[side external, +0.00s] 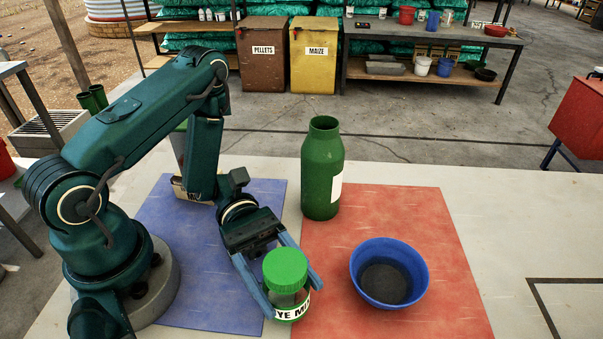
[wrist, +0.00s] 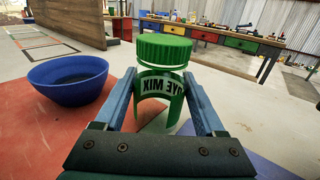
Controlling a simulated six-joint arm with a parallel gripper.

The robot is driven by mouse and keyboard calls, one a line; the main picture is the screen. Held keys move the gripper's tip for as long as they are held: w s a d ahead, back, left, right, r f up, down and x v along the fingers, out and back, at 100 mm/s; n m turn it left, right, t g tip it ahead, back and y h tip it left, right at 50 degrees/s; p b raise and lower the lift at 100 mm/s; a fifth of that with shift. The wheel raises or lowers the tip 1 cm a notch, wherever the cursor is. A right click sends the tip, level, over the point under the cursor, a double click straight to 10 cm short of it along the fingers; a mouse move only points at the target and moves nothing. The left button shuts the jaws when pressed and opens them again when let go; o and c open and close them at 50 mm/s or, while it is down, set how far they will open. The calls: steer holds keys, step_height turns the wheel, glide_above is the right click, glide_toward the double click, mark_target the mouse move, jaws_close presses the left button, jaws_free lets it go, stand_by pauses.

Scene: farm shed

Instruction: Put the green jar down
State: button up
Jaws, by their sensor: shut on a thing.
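The green jar (side external: 286,268) has a wide green screw lid and a pale label with dark letters, partly readable as "YE MIX". My gripper (side external: 293,298) is shut on it, one blue finger on each side of its body. The jar is upright, at the front near the line where the blue mat (side external: 175,245) meets the red mat (side external: 430,240). In the wrist view the jar (wrist: 164,52) stands between both fingers, lid above them. I cannot tell whether its base touches the surface.
A blue bowl (side external: 405,262) sits on the red mat to the right of the jar; it also shows in the wrist view (wrist: 60,88). A tall green bottle (side external: 321,160) stands behind the jar at the red mat's back-left corner.

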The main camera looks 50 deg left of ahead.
steer(key=shift+f, duration=0.3)
steer(key=o, duration=1.3)
steer(key=shift+o, duration=0.2)
steer(key=shift+w+a+f, duration=0.1)
steer(key=shift+w+a, duration=0.1)
steer(key=shift+a, duration=1.15)
steer(key=shift+w+a+r, duration=0.1)
steer(key=shift+w+a, duration=0.1)
steer(key=shift+a, duration=1.1)
steer(key=shift+w+a+f, duration=0.1)
steer(key=shift+w+a, duration=0.1)
steer(key=shift+a, duration=1.15)
